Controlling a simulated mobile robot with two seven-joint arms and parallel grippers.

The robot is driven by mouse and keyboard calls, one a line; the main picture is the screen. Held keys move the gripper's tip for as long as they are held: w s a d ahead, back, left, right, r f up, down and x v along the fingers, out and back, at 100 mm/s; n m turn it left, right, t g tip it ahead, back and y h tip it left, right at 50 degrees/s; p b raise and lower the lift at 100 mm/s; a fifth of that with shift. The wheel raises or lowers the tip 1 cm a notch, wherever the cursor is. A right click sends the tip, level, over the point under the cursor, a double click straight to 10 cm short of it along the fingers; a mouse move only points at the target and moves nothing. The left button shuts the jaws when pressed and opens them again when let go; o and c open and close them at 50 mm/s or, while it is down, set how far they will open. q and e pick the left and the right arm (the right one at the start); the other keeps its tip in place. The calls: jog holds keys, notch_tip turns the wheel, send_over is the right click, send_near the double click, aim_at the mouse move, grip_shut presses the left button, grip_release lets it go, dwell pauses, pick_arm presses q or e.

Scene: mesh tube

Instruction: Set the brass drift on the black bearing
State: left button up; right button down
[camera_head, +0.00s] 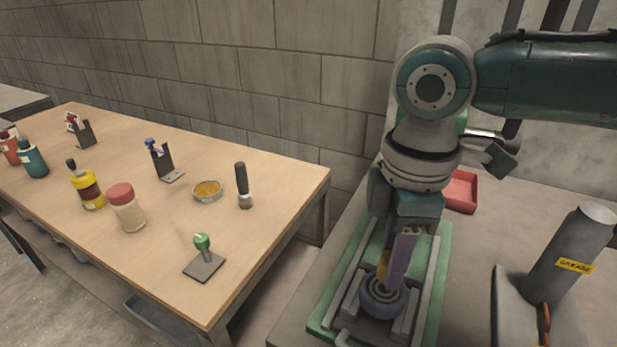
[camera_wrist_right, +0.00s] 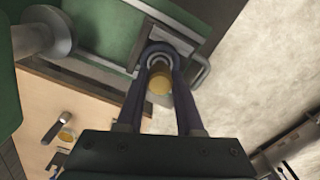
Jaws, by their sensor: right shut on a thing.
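My right gripper (camera_head: 394,272) points down over the green-edged fixture and is shut on the brass drift (camera_head: 383,266). Only a slim strip of the drift shows beside the finger in the head view. In the right wrist view the drift's round brass end (camera_wrist_right: 160,85) sits between the two fingers (camera_wrist_right: 160,92). The black bearing (camera_head: 382,300), a dark thick ring, lies on the fixture directly below the fingertips. It also shows as a ring (camera_wrist_right: 158,52) beyond the drift in the right wrist view. I cannot tell whether drift and bearing touch. My left gripper is out of view.
The fixture (camera_head: 435,275) has raised grey rails beside the bearing. A grey grease cylinder (camera_head: 575,250) stands at right and a red tray (camera_head: 461,192) behind. The wooden table (camera_head: 270,230) at left holds bottles, a jar, a brass-coloured dish (camera_head: 207,190) and small stands.

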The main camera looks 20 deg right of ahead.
dwell(0.3)
jog(key=shift+p, duration=0.35)
dwell(0.7)
jog(key=shift+f+b, duration=0.3)
jog(key=shift+f, duration=0.3)
jog(key=shift+f+b, duration=0.35)
jog(key=shift+f, duration=0.4)
dwell(0.7)
jog(key=shift+c, duration=2.3)
grip_release()
jog(key=shift+r, duration=0.1)
